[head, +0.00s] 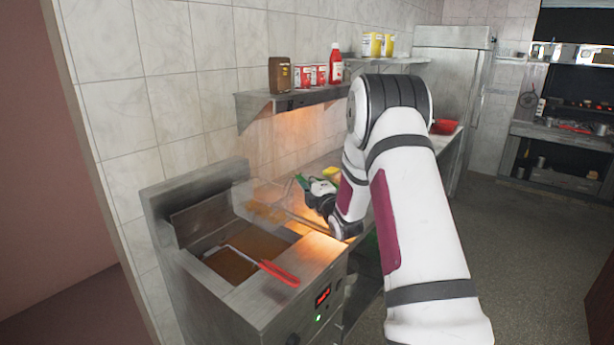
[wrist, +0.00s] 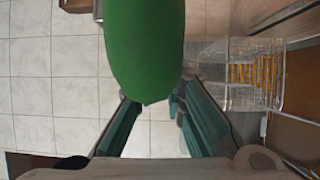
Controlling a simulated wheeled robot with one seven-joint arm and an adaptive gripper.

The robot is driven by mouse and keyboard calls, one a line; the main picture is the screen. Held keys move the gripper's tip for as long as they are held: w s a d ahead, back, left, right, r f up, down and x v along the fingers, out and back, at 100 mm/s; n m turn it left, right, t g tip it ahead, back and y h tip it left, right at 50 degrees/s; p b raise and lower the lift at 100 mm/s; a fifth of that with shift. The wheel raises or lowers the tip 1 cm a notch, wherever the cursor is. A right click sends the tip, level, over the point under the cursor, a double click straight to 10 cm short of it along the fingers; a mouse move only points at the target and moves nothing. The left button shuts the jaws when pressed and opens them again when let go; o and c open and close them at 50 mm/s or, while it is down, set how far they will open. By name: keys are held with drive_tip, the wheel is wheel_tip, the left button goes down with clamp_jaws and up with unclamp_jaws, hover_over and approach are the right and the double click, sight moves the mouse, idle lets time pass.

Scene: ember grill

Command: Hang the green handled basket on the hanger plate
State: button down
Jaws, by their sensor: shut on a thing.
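My gripper (head: 318,192) is shut on the green handle of the basket (head: 264,203), which is held above the fryer's far side. The basket is a see-through wire box with yellow-brown food in it. In the wrist view, the green handle (wrist: 146,45) fills the top middle between my gripper's fingers (wrist: 157,103), and the basket's wire body (wrist: 232,92) shows at the right. An upright metal panel (head: 195,180) stands at the back of the fryer; I cannot tell for sure whether it is the hanger plate. No hook is clearly visible.
The fryer (head: 295,300) holds brown oil, with a red-handled basket (head: 280,273) in it at the near side. A wall shelf (head: 300,98) with tins and a red bottle is above. A counter with a red container (head: 444,127) runs right. Floor is clear at right.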

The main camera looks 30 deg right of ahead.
sight(296, 178)
drive_tip(key=shift+w, duration=0.1)
drive_tip(key=shift+w+a+b, duration=0.3)
drive_tip(key=shift+w+b, duration=0.1)
drive_tip(key=shift+w, duration=0.35)
drive_tip(key=shift+w+a+b, duration=0.25)
drive_tip(key=shift+w+b, duration=0.2)
drive_tip(key=shift+w, duration=0.25)
drive_tip(key=shift+w+a+b, duration=0.3)
drive_tip(key=shift+w+b, duration=0.1)
drive_tip(key=shift+w, duration=0.35)
drive_tip(key=shift+w+f+b, duration=0.1)
drive_tip(key=shift+f+b, duration=0.35)
drive_tip(key=shift+f, duration=1.7)
drive_tip(key=c, duration=1.6)
unclamp_jaws()
drive_tip(key=shift+o, duration=0.2)
drive_tip(key=shift+f, duration=0.15)
